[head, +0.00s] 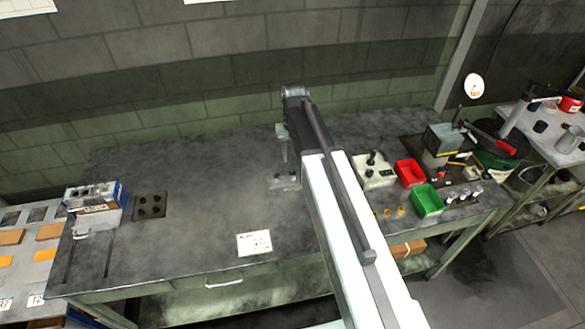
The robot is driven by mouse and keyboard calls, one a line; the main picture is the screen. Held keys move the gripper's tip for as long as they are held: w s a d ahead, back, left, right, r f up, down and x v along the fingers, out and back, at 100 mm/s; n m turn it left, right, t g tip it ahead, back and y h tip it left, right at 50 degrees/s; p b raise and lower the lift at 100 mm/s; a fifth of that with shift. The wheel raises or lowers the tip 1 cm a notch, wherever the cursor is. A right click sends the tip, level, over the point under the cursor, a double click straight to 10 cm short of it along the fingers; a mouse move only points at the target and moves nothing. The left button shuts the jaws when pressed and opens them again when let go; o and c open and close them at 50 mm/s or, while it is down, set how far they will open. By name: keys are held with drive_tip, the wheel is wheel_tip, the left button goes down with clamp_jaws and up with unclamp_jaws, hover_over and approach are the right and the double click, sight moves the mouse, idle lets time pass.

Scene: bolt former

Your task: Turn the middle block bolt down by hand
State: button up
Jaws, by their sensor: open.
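A small grey block (285,183) with short upright pieces on it lies on the dark bench, near the middle. It may be the block with the bolts, but the pieces are too small to tell which is the middle bolt or how far it is turned down. My gripper (284,157) points down from the end of my arm, just above this block, and is open. Its fingertips are small and partly hidden by my arm. I see nothing held between them. I cannot tell whether they touch a bolt.
A dark plate with several knobs (150,206) and a box (94,207) stand at the left. A paper card (254,243) lies in front. The left-centre bench is clear.

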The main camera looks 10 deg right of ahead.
sight(292, 173)
drive_tip(key=n, duration=1.9)
drive_tip(key=shift+s+a+n, duration=0.1)
drive_tip(key=shift+a+n, duration=0.1)
drive_tip(key=shift+n, duration=0.1)
wheel_tip(292, 173, down, 8)
drive_tip(key=b, duration=0.8)
drive_tip(key=shift+f, duration=0.1)
clamp_jaws()
